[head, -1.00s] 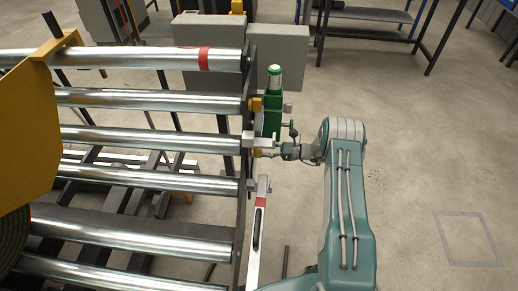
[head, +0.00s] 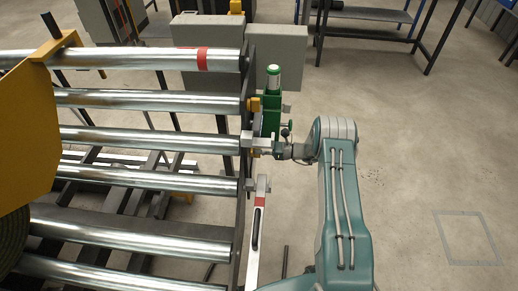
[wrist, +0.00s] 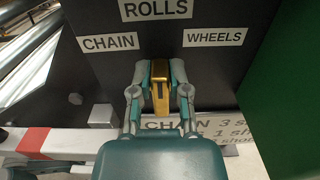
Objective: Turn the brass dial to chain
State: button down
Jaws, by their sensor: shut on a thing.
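The brass dial (wrist: 160,88) sits on a dark panel (wrist: 110,68) in the wrist view. Its bar stands roughly upright in the picture, below the ROLLS label (wrist: 157,8). The CHAIN label (wrist: 108,41) is at upper left and the WHEELS label (wrist: 213,37) at upper right. My gripper (wrist: 160,82) is shut on the dial, one finger on each side. In the head view my gripper (head: 270,147) is at the side of the roller frame, where the dial is mostly hidden.
Steel rollers (head: 150,138) fill the left side. A green holder with a bottle (head: 272,80) stands just beyond my gripper. A red-and-white bar (head: 258,225) is on the near side. The floor on the right is clear.

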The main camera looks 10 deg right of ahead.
jog(key=shift+w+a+n, duration=0.15)
jog(key=shift+a+n, duration=0.15)
jog(key=shift+n, duration=0.2)
jog(key=n, duration=0.3)
jog(key=shift+s+a, duration=0.1)
jog(key=shift+s, duration=0.2)
jog(key=shift+s+a+f+n, duration=0.1)
jog(key=shift+s+f+n, duration=0.1)
jog(key=shift+n, duration=1.05)
jog(key=shift+s+a+f+n, duration=0.1)
jog(key=shift+s+n, duration=0.05)
jog(key=shift+n, duration=1.1)
jog(key=c, duration=0.6)
grip_release()
jog(key=shift+a, duration=0.25)
jog(key=shift+d, duration=0.1)
